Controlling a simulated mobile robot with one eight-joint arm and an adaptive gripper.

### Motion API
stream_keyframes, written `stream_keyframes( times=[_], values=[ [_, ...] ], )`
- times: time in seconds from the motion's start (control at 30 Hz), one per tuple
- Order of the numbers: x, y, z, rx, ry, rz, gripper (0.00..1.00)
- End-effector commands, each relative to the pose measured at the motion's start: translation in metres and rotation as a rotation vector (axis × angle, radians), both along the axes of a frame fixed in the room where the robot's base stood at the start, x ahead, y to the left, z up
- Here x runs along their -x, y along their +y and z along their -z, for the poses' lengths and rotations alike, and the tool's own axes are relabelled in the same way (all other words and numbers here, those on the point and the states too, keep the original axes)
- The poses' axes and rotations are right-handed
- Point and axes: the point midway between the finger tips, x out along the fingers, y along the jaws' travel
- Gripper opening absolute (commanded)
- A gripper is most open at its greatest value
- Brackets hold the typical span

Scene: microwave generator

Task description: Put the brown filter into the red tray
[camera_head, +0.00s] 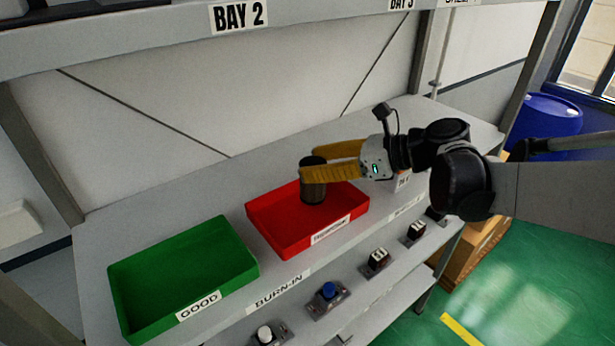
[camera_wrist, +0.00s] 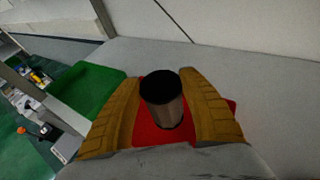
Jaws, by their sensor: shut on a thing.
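The brown filter (camera_head: 313,188) is a short upright cylinder with a dark top. My gripper (camera_head: 316,172) has yellow fingers and is shut on the filter, one finger on each side. The filter is over the red tray (camera_head: 279,236), inside its outline; I cannot tell whether its bottom touches the tray floor. In the wrist view the filter (camera_wrist: 162,98) stands between the two fingers, with the red tray (camera_wrist: 150,134) behind and below it. The fingers hide part of the tray.
A green tray (camera_head: 184,270) labelled GOOD lies left of the red tray and looks empty. Buttons and switches (camera_head: 328,291) line the shelf's front edge. A back panel (camera_head: 230,90) stands behind. The grey shelf (camera_head: 190,205) is bare behind the trays.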

Motion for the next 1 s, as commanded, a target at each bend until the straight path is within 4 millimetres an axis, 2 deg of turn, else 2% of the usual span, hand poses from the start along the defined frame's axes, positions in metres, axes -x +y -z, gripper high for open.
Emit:
stream_keyframes(
  times=[0.03,0.17,0.4,0.77,0.8,0.87,1.0],
  values=[
    [0.001,0.006,0.003,0.0,0.0,-0.002,0.17],
    [0.002,0.011,0.01,0.0,-0.001,0.0,0.17],
    [0.002,0.011,0.044,-0.001,-0.001,0.001,0.17],
    [0.002,0.011,0.049,-0.001,-0.001,0.001,0.17],
    [0.002,0.011,0.05,0.0,0.0,0.001,0.52],
    [0.002,0.011,0.049,0.0,0.0,0.001,0.69],
    [0.002,0.011,0.049,0.0,0.0,0.001,0.69]
  ],
)
